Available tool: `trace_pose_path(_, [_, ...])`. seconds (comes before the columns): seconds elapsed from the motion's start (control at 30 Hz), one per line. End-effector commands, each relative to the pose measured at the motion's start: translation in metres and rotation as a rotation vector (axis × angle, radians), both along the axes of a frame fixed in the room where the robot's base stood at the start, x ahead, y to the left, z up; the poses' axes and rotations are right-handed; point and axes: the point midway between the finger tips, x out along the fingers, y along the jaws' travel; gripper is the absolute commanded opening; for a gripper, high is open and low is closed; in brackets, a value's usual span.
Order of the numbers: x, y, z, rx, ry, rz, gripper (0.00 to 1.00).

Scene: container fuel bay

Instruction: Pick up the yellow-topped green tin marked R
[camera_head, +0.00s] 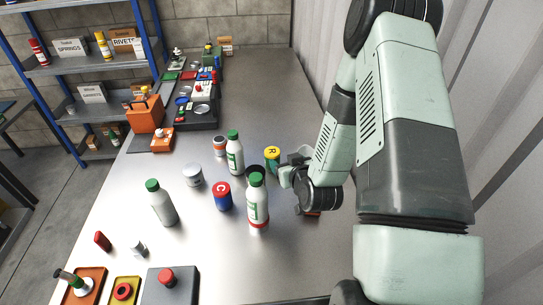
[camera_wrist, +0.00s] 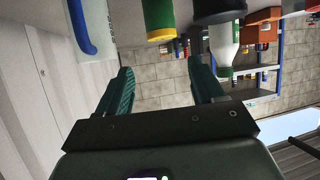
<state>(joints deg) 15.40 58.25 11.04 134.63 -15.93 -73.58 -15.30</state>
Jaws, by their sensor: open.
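The green tin with the yellow top marked R (camera_head: 272,158) stands upright on the metal bench, just left of my gripper in the head view. In the wrist view, which is upside down, the green tin (camera_wrist: 158,16) hangs at the top edge with its yellow rim lowest. My gripper (camera_head: 288,172) is low over the bench to the right of the tin, partly hidden by my wrist. In the wrist view my gripper (camera_wrist: 163,76) has its two fingers well apart with nothing between them. The tin appears ahead of the fingers.
A blue tin marked C (camera_head: 223,197) is to the left. An orange item (camera_head: 312,213) lies partly under my wrist.

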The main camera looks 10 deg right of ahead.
Motion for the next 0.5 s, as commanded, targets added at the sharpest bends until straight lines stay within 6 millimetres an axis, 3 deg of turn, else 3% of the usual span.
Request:
trace_pose_path(0.03, [-0.004, 0.001, -0.010, 0.016, -0.009, -0.007, 0.67])
trace_pose_path(0.17, [-0.006, 0.002, -0.017, 0.034, -0.036, -0.019, 0.67])
trace_pose_path(0.5, [0.036, 0.011, -0.035, 0.034, -0.043, -0.021, 0.67])
